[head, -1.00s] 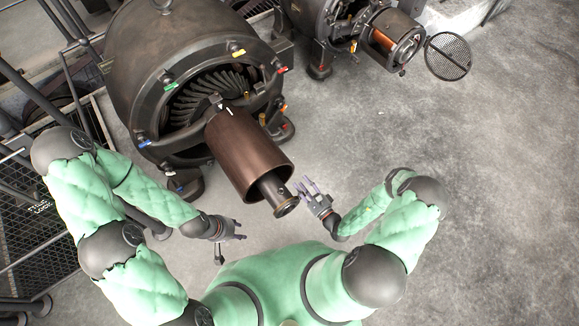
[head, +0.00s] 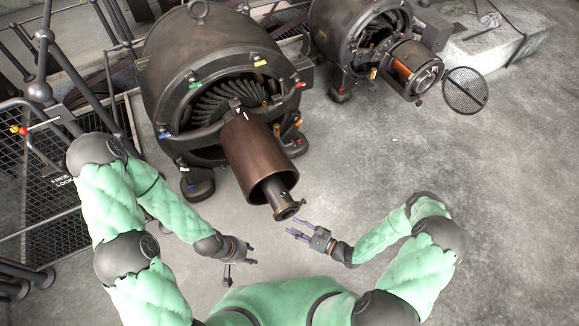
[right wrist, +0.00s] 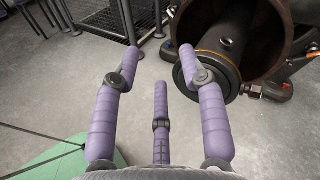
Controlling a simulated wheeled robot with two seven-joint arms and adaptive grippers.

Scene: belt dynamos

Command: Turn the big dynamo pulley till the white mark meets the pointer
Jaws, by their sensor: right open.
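The big dynamo's pulley (head: 252,152) is a brown cylinder with an open front end and a dark shaft end (head: 287,208) sticking out. The white mark (head: 246,114) is a short stroke on the pulley's back edge. It sits a little right of the small pointer (head: 236,104), apart from it. My right gripper (head: 297,228) is open and empty, just below and right of the shaft end. In the right wrist view the shaft end (right wrist: 212,68) shows beyond my right finger. My left gripper (head: 254,254) looks open and empty, below the pulley and clear of it.
The big dynamo housing (head: 215,50) carries coloured tabs around its front. A smaller dynamo (head: 355,35) stands behind right, with a round mesh cover (head: 466,91) beside it. A railing and grating (head: 50,190) are at left. The floor on the right is clear.

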